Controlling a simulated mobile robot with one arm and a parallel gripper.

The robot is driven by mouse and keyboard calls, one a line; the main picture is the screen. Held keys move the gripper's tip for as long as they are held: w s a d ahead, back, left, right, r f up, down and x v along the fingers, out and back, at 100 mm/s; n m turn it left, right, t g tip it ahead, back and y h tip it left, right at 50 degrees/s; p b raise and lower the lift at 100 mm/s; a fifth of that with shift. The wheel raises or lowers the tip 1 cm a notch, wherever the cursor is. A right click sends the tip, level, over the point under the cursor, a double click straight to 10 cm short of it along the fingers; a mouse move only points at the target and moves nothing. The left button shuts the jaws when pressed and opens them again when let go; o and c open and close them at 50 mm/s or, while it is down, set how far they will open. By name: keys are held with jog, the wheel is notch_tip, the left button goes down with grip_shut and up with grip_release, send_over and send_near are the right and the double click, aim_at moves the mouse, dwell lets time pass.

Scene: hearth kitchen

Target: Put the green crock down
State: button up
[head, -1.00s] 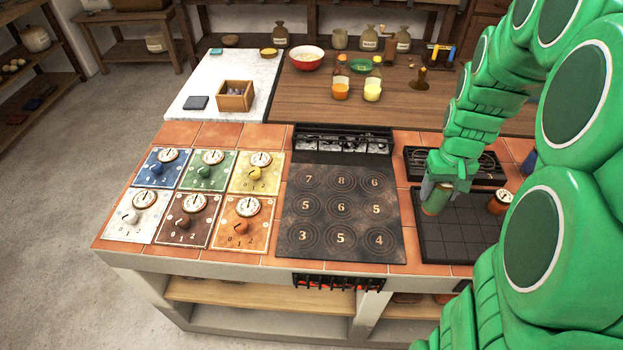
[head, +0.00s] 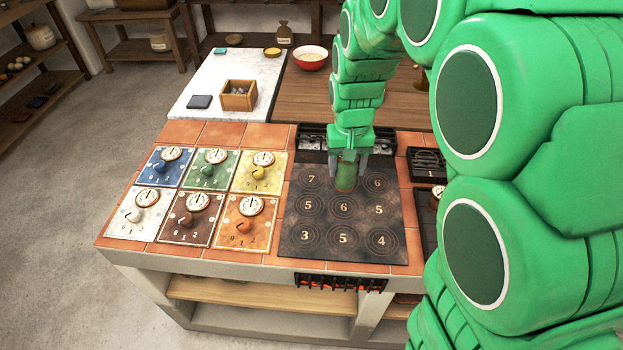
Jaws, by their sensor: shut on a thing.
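The green crock (head: 346,175) is small and upright, with a brownish top. My gripper (head: 348,168) points down and is shut on it, one finger on each side. The crock is over the back middle of the dark hob plate (head: 311,239), covering the mark between 7 and 6. I cannot tell whether its base touches the plate or hangs just above it.
Coloured dial panels (head: 197,216) lie left of the plate. A dark tray (head: 425,230) at the right is mostly hidden by my arm, with a brown jar (head: 437,196) on it. The plate's front rings look clear. A wooden box (head: 238,95) stands on the white slab (head: 212,74).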

jog(key=a, duration=0.5)
jog(key=shift+w+a+f, duration=0.7)
jog(key=shift+w+f, duration=1.4)
jog(key=shift+w+a+f, duration=0.7)
jog(key=shift+w+f, duration=1.35)
jog(key=shift+w, duration=0.1)
jog(key=shift+w+a+f, duration=0.7)
jog(key=shift+w+f, duration=1.4)
jog(key=shift+f, duration=0.1)
jog(key=o, duration=1.3)
jog(key=shift+o, duration=0.2)
